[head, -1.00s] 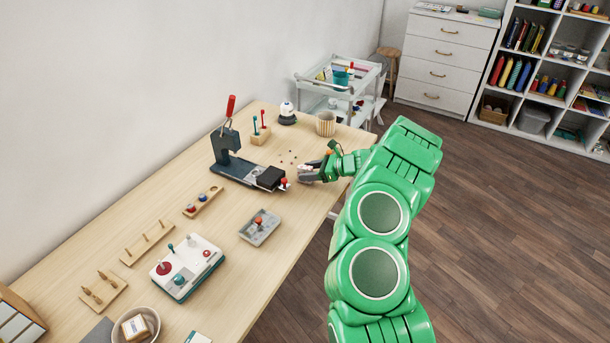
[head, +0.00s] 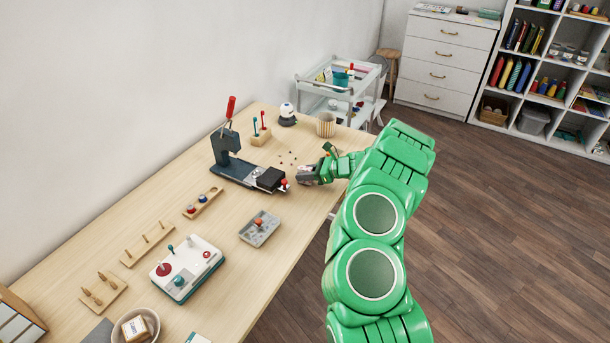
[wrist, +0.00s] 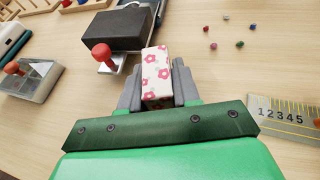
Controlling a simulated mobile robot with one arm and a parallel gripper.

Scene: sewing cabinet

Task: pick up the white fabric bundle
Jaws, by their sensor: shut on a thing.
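The white fabric bundle (wrist: 156,75) is a small block with pink flowers, seen in the wrist view. My gripper (wrist: 157,88) is shut on it, with one grey finger on each side. There the bundle is mostly hidden by the fingers. I cannot tell whether it touches the table.
A dark block (wrist: 117,27) and a red-knobbed lever (wrist: 102,53) stand close to the left of the bundle. Several small coloured beads (wrist: 225,30) lie beyond it.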

